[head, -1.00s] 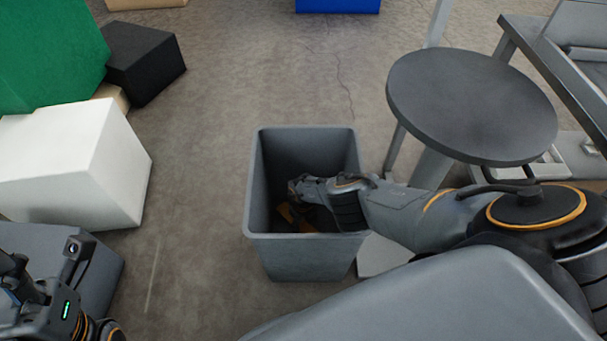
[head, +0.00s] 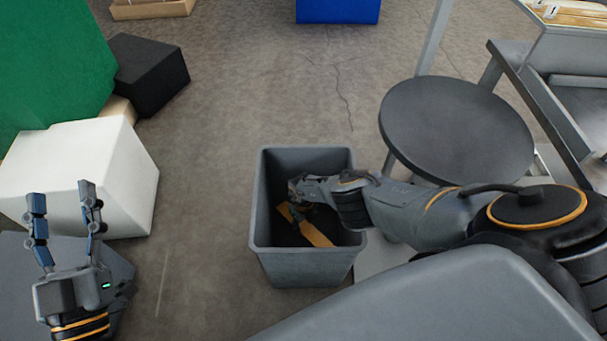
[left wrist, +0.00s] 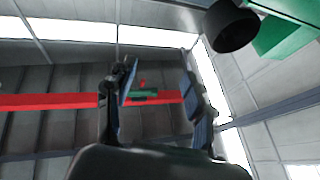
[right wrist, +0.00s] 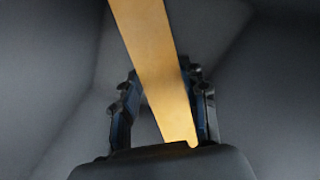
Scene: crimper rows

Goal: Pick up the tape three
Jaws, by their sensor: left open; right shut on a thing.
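A flat orange-yellow strip, which I take to be the tape (head: 317,235), is inside the grey bin (head: 305,262). My right gripper (head: 294,207) reaches down into the bin and is shut on the strip. In the right wrist view the strip (right wrist: 148,45) runs between the fingers of the right gripper (right wrist: 163,88), with the dark bin walls around. I cannot tell whether the strip touches the bin floor. My left gripper (head: 63,192) is open and empty, fingers up, at the left; the left wrist view shows its spread fingers (left wrist: 160,85) against the ceiling.
A round dark stool (head: 456,128) stands right of the bin, close to my right arm. A metal table (head: 545,95) is beyond it. White (head: 85,175), black (head: 148,75) and green (head: 50,65) blocks stand at the left. The floor between them and the bin is clear.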

